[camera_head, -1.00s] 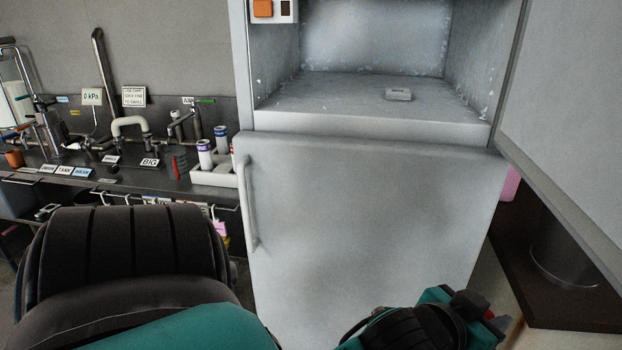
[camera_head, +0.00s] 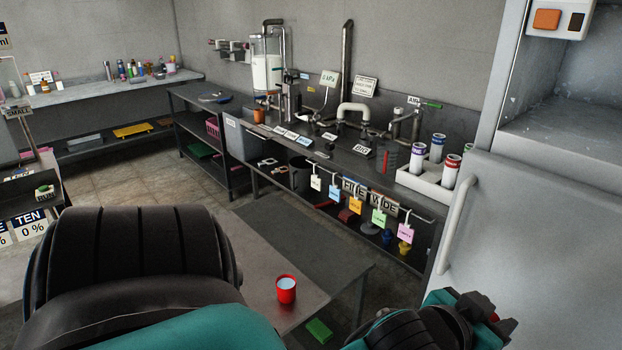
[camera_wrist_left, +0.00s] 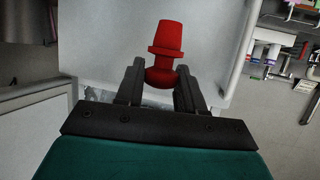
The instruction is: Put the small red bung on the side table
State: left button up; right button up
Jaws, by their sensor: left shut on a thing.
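The small red bung (camera_wrist_left: 166,42) is held between the two dark fingers of my left gripper (camera_wrist_left: 160,85) in the wrist view, its stepped body sticking out beyond the fingertips. In the head view my left gripper (camera_head: 488,312) is at the lower right, in front of the fridge door, with only a speck of red (camera_head: 493,317) showing at it. A low table (camera_head: 258,262), which looks like the side table, stands at the lower middle, left of the gripper and partly hidden by my arm. My right gripper is not in view.
A red cup (camera_head: 286,291) stands on the low table's front part; the dark part behind it is clear. A long workbench (camera_head: 335,160) with pipes and labels runs behind. The open white fridge (camera_head: 540,220) stands close at the right. Open floor (camera_head: 130,180) lies left.

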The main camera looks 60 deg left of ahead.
aim_at(266, 274)
jog(key=j+u, duration=0.15)
jog(key=u, duration=1)
jog(key=i+j, duration=0.65)
jog(key=k+j+u, duration=0.05)
jog(key=j, duration=0.05)
